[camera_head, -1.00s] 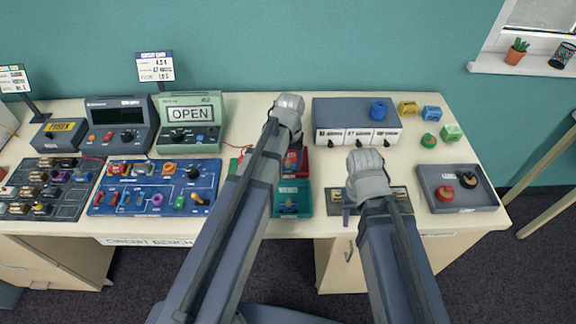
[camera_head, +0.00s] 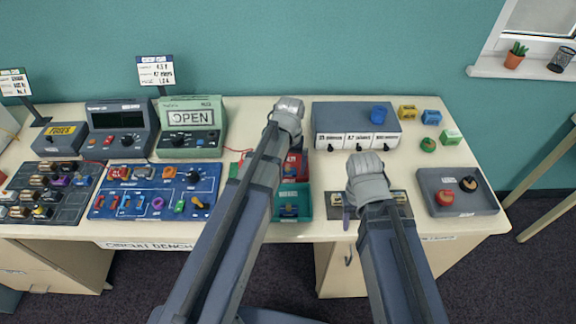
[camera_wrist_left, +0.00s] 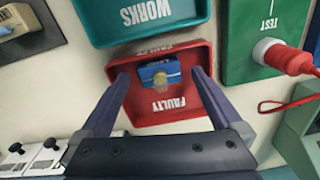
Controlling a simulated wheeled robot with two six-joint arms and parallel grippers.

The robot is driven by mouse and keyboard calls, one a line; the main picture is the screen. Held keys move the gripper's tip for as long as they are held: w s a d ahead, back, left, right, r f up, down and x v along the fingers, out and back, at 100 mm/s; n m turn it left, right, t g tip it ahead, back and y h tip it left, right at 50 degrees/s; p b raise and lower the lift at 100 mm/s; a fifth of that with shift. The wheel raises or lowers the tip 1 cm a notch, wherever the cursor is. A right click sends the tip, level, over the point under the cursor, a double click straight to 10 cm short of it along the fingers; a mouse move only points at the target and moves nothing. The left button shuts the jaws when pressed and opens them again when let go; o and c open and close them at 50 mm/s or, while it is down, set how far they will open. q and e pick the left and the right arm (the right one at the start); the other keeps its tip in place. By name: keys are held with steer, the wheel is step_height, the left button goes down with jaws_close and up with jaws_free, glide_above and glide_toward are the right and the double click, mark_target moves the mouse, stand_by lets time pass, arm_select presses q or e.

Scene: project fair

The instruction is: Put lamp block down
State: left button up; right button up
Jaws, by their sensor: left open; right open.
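The lamp block is the small blue block (camera_wrist_left: 160,74) with a round yellowish lamp on top. In the left wrist view it rests in the red tray marked FAULTY (camera_wrist_left: 182,103). My left gripper (camera_wrist_left: 160,82) is open, with one finger on each side of the block and visible gaps between. In the head view my left gripper (camera_head: 288,112) is over the back of the red tray (camera_head: 301,164), and its arm hides part of the tray. My right gripper (camera_head: 366,168) hangs over a dark plate (camera_head: 398,205) at the front; its fingertips are mostly hidden.
A teal WORKS tray (camera_head: 303,203) adjoins the red tray. A green TEST box (camera_wrist_left: 245,25) with a red probe (camera_wrist_left: 285,58) stands beside them. Meters and a blue board (camera_head: 130,207) fill the left.

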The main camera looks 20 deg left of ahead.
mark_target(289, 164)
arm_select(q)
step_height(289, 164, up, 12)
steer(key=p, duration=1.2)
steer(key=s+d+m+y, duration=0.1)
steer(key=s+d+m, duration=0.4)
steer(key=s+d, duration=0.5)
steer(key=s, duration=0.4)
steer(key=shift+s+d, duration=0.15)
steer(key=shift+d, duration=0.1)
